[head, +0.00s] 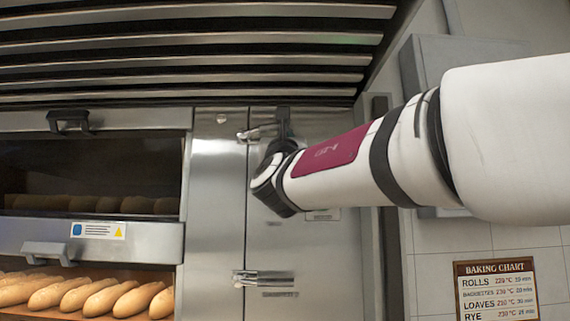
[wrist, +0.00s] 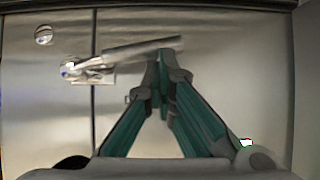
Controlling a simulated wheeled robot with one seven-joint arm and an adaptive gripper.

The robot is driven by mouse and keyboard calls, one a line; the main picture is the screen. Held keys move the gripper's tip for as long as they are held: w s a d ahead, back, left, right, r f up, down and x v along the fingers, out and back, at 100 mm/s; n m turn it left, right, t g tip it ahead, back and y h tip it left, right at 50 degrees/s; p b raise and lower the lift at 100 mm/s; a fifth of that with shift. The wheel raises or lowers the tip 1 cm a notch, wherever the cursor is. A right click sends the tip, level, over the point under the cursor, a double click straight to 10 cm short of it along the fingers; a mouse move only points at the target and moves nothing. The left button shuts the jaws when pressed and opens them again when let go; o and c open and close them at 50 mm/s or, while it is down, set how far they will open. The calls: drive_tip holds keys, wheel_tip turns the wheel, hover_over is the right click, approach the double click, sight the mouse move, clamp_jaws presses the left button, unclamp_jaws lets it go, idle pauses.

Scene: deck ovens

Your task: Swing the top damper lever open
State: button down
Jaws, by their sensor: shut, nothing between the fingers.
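The top damper lever (head: 258,132) is a metal bar on the steel panel right of the ovens. In the wrist view the lever (wrist: 140,48) runs from its pivot at the left to the right, tilted slightly upward. My gripper (wrist: 162,58) is shut and empty, its teal fingers together. The fingertips are at the lever's right half, just at its lower edge; I cannot tell whether they touch it. In the head view my gripper (head: 283,122) is dark and partly hidden behind my wrist, which also covers the lever's right end.
A second damper lever (head: 262,277) lies level lower on the same panel. Oven decks with bread loaves (head: 95,296) and a door handle (head: 70,121) are at the left. Slatted metal (head: 190,48) hangs above. A baking chart (head: 496,290) is on the tiled wall at the right.

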wheel_tip(320, 180, up, 7)
drive_tip(key=a, duration=0.1)
drive_tip(key=shift+a, duration=0.2)
idle(0.5)
drive_tip(key=shift+a, duration=0.1)
idle(0.7)
